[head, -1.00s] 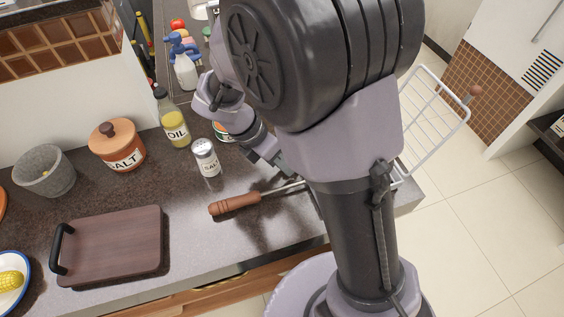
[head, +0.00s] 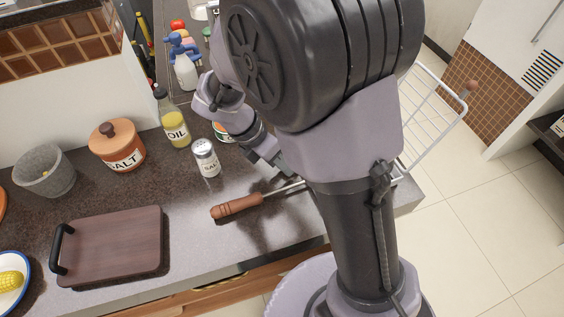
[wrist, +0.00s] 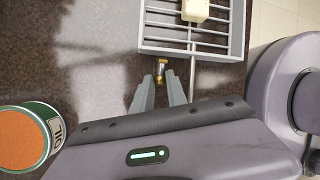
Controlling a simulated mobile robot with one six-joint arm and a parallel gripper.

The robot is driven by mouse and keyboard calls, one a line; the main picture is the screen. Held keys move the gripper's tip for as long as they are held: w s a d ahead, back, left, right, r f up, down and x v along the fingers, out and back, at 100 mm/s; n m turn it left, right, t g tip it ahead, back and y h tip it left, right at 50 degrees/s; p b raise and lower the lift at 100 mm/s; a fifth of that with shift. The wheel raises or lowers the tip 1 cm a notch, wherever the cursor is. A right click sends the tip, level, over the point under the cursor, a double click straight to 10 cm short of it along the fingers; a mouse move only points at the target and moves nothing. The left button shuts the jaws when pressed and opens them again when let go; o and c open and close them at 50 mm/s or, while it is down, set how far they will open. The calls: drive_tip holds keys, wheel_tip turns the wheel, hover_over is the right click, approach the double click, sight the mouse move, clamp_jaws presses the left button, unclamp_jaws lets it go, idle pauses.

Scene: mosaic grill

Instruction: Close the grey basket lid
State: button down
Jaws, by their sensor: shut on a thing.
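The grey wire basket (wrist: 240,45) lies on the counter near its right end. A brown wooden handle (head: 237,206) on a metal rod points left from the basket, which my arm mostly hides in the head view. A cream block (wrist: 196,10) shows within the basket frame. My gripper (wrist: 162,82) is shut on a small brass-coloured piece (wrist: 161,68) just outside the basket's near side. I cannot tell what it belongs to.
A salt shaker (head: 206,158), oil bottle (head: 173,122), salt pot (head: 117,146) and grey mortar (head: 45,171) stand left of my arm. A wooden board (head: 110,245) lies in front. An orange-topped tin (wrist: 25,140) is close to my gripper. The floor right of the counter is clear.

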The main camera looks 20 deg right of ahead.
idle(0.4)
drive_tip(key=shift+r+p, duration=0.3)
drive_tip(key=shift+p, duration=0.85)
drive_tip(key=shift+f, duration=0.3)
drive_tip(key=c, duration=1.4)
unclamp_jaws()
drive_tip(key=shift+o, duration=0.2)
drive_tip(key=p+v, duration=0.8)
drive_tip(key=v, duration=0.9)
drive_tip(key=shift+r, duration=0.2)
drive_tip(key=shift+a, duration=0.1)
